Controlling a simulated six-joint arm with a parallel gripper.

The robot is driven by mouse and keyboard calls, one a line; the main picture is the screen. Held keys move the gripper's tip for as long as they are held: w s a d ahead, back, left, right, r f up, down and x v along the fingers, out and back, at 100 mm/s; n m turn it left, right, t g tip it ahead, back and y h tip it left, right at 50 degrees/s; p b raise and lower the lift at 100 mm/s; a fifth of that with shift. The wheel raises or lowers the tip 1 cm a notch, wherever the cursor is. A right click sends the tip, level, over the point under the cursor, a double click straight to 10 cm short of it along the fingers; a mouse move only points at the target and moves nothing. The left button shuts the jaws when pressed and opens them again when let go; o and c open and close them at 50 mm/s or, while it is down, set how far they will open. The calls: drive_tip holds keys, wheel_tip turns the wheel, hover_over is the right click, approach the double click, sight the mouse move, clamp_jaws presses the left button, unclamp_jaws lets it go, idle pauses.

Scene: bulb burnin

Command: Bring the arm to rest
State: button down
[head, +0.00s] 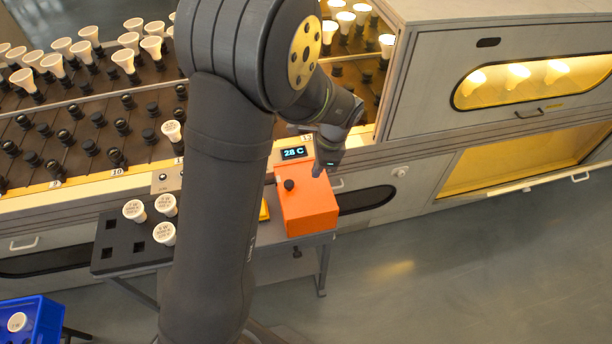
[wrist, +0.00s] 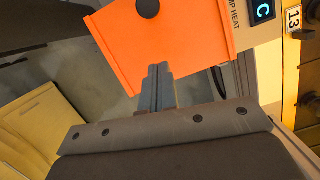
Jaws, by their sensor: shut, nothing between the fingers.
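My gripper (head: 322,170) is shut and empty in the head view, just above the right side of an orange box (head: 307,210) with a black knob (head: 289,185) on top. In the wrist view its closed fingers (wrist: 157,75) point at the orange box (wrist: 175,40), whose black knob (wrist: 148,8) shows at the top edge. I cannot tell whether the fingertips touch the box. My arm is bent over the bench and hides part of the racks behind it.
A display (head: 294,153) reads 28 C behind the box. A black tray (head: 118,253) holds several white bulbs at left. A blue bin (head: 35,318) with a bulb stands lower left. Racks of bulbs and a lit cabinet (head: 465,25) stand behind. The floor at lower right is clear.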

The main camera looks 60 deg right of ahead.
drive_tip(key=v, duration=0.6)
drive_tip(key=shift+d+r, duration=0.2)
drive_tip(key=shift+s+f, duration=0.1)
drive_tip(key=shift+s, duration=0.05)
drive_tip(key=x, duration=0.9)
drive_tip(key=shift+a+f, duration=0.2)
drive_tip(key=shift+w+a+f, duration=0.15)
drive_tip(key=shift+w+a, duration=0.2)
drive_tip(key=shift+w, duration=0.25)
drive_tip(key=shift+w+a+f, duration=0.2)
drive_tip(key=shift+w+a, duration=0.15)
drive_tip(key=shift+w, duration=0.2)
drive_tip(key=shift+w+a, duration=0.5)
drive_tip(key=shift+w, duration=0.1)
